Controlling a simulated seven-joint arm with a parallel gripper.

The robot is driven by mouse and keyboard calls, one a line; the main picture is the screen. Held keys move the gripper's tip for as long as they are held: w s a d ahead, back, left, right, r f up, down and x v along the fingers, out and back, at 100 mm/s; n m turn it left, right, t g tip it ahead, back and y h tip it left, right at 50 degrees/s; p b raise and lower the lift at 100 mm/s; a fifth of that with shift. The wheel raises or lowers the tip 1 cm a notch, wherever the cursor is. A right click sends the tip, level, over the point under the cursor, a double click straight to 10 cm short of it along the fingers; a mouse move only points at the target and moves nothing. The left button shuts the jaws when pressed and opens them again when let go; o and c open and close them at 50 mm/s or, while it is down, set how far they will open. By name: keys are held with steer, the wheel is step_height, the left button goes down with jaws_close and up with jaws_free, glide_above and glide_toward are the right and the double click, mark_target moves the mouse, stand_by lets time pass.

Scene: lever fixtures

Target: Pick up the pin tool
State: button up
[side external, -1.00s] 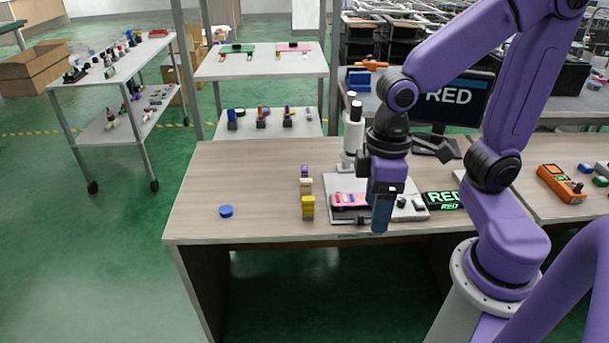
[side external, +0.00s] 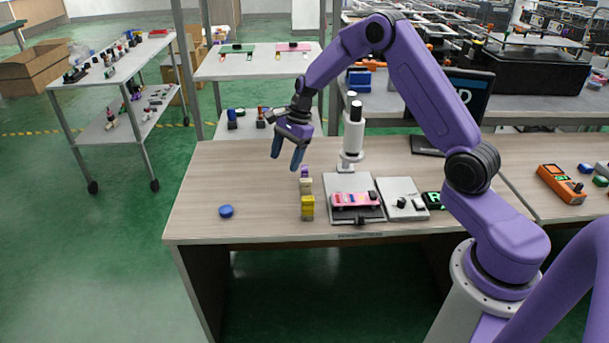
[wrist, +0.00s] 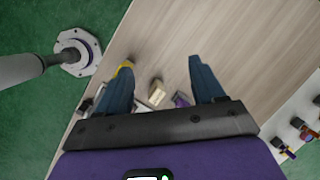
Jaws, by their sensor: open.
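I cannot tell for sure which thing is the pin tool. Three small pieces stand in a row on the wooden table: a yellow one (side external: 307,207), a cream one (side external: 305,187) and a purple one (side external: 304,172). My gripper (side external: 286,161) is in the air above the table, up and left of the row in the side view. Its blue fingers are apart and empty. In the wrist view, the cream piece (wrist: 157,93) and the purple piece (wrist: 181,99) show between the fingers. The left finger partly hides the yellow piece (wrist: 124,70).
A blue round piece (side external: 226,211) lies at the table's left. Right of the row are a plate with a pink fixture (side external: 355,199), a grey lever plate (side external: 402,205) and a white post (side external: 353,135).

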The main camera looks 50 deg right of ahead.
mark_target(306, 167)
steer(key=w+d+f+m, duration=0.1)
steer(key=d+f+m, duration=0.1)
steer(key=d, duration=0.3)
steer(key=w+d+f+m+t, duration=0.1)
steer(key=d+f+m, duration=0.2)
steer(key=d+m, duration=0.1)
steer(key=w+d+f+m, duration=0.1)
steer(key=d+f+m, duration=0.2)
steer(key=d, duration=0.3)
steer(key=shift+w+f+t, duration=0.1)
steer(key=shift+w+t, duration=0.05)
steer(key=shift+t, duration=0.25)
steer(key=shift+d+f, duration=0.1)
steer(key=shift+f, duration=0.15)
steer(key=shift+x, duration=3.5)
steer(key=c, duration=1.1)
steer(key=shift+o, duration=0.2)
steer(key=shift+r, duration=0.15)
